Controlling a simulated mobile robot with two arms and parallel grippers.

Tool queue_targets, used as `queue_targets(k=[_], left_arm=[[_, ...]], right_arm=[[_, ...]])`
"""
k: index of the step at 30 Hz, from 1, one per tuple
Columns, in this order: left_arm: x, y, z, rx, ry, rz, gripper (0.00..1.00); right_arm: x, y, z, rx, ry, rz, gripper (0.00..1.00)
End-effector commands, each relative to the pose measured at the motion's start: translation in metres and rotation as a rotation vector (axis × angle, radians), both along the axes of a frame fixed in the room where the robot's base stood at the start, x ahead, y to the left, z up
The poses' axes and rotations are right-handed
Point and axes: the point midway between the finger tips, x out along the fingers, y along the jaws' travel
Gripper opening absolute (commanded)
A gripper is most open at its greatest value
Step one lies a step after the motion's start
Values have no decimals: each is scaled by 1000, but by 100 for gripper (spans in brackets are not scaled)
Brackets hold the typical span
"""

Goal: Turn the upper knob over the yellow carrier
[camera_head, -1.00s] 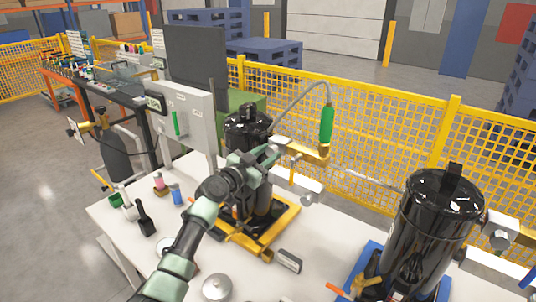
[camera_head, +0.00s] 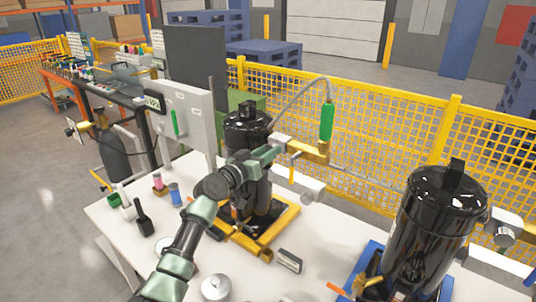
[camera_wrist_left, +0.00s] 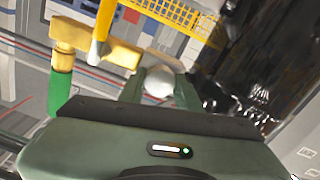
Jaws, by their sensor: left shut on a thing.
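The yellow carrier (camera_head: 284,222) sits on the white table and bears a black compressor (camera_head: 246,128). The upper knob (camera_head: 281,142), pale and rounded, is at the compressor's right, by the brass valve block (camera_head: 312,152) with a green-handled hose. My left gripper (camera_head: 271,152) reaches in from the lower left, in front of the compressor, and is shut on the upper knob. In the left wrist view the knob (camera_wrist_left: 160,82) shows as a pale round end between the two fingers. My right gripper is not in view.
A lower pale knob (camera_head: 312,191) sticks out below the brass block. A second black compressor (camera_head: 432,225) stands on a blue carrier (camera_head: 372,252) at right. Bottles, a silver lid (camera_head: 215,287) and a small block (camera_head: 289,261) lie on the table (camera_head: 190,245). A yellow mesh fence stands behind.

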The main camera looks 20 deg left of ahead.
Motion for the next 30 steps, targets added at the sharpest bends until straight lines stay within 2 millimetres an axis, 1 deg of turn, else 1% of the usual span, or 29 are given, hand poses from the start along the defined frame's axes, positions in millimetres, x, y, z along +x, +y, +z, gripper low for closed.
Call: queue_targets(k=[14, 30], left_arm=[[0, 0, 0, -428, 157, 1, 0], [0, -1, 1, -912, 333, 0, 0]], right_arm=[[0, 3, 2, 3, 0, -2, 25], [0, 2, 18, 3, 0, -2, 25]])
